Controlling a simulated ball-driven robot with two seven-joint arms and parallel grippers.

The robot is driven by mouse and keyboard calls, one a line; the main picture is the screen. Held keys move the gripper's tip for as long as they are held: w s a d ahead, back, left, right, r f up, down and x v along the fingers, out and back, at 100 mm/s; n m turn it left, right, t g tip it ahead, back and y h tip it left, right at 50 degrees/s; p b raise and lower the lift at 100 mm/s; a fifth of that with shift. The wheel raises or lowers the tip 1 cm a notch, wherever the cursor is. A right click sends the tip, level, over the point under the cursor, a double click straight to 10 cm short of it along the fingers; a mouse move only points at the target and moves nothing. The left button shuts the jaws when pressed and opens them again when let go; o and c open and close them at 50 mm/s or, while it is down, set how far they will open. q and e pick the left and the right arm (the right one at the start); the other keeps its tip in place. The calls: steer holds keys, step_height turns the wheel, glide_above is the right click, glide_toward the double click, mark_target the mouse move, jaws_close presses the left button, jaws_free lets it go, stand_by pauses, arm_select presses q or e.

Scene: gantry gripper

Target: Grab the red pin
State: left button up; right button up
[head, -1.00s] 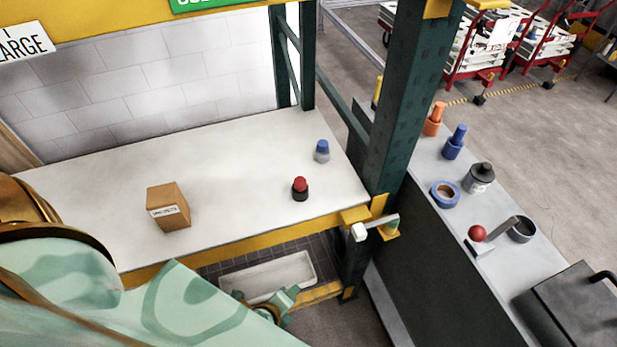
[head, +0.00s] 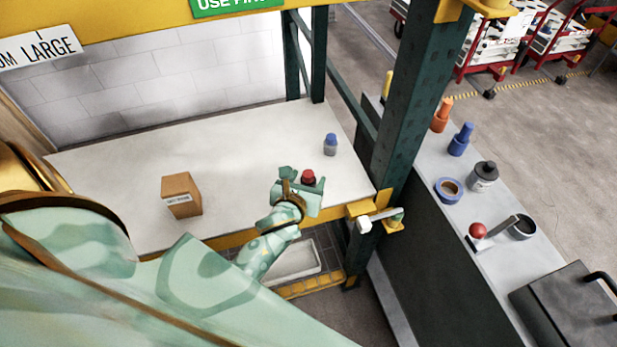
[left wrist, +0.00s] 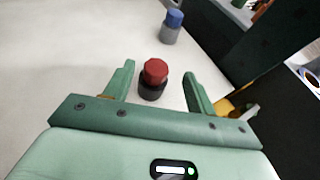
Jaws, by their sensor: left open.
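The red pin (head: 308,176), with a red top and a dark base, stands upright on the white shelf near its front right. My left gripper (head: 302,179) is at the pin, its fingers pointing toward the back of the shelf. In the left wrist view the gripper (left wrist: 158,78) is open, with the red pin (left wrist: 153,80) between its two fingers and a gap on each side. Its base is partly hidden by my gripper in the head view. My right gripper is not in view.
A blue-topped grey pin (head: 330,145) stands behind and right of the red one. A cardboard box (head: 181,195) sits to the left on the shelf (head: 110,160). A dark green post (head: 408,110) rises at the shelf's right end. A side bench (head: 490,225) holds tape and bottles.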

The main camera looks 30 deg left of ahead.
mark_target(310, 171)
arm_select(q)
steer(key=b+x, duration=0.1)
steer(key=x, duration=0.3)
steer(key=shift+w+a+f, duration=0.35)
steer(key=shift+w, duration=0.2)
steer(key=shift+s, duration=0.1)
steer(key=shift+c, duration=1.2)
steer(key=c, duration=0.8)
